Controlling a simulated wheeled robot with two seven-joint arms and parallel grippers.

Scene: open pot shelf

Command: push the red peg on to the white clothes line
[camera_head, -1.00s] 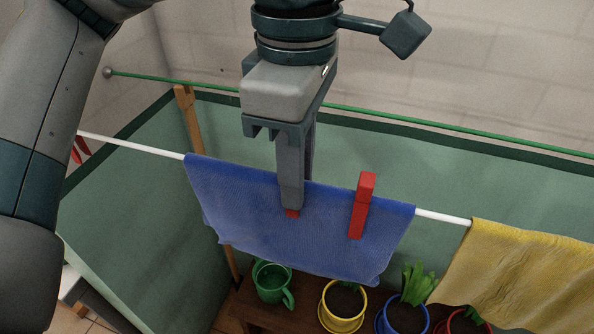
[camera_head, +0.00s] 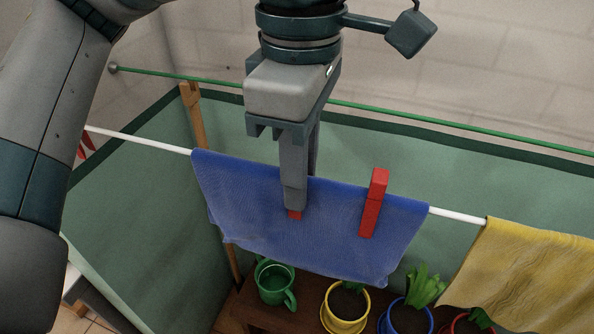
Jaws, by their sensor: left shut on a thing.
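My left gripper (camera_head: 294,208) points down at the blue cloth on the line, left of the cloth's middle. It is shut on a red peg (camera_head: 295,215); only the peg's lower tip shows below the fingers. The rest of that peg is hidden, so I cannot tell how far it sits over the line. The white clothes line (camera_head: 458,215) runs across the view, with the blue cloth (camera_head: 330,243) hanging over it. A second red peg (camera_head: 373,204) sits upright on the cloth's top edge, to the right of the gripper. My right gripper is not in view.
A yellow cloth (camera_head: 540,275) hangs on the line at the right. A green line (camera_head: 440,124) runs behind. Below are a green watering can (camera_head: 274,285), a yellow pot (camera_head: 346,308) and a blue pot (camera_head: 407,319). A wooden post (camera_head: 193,118) stands at the left.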

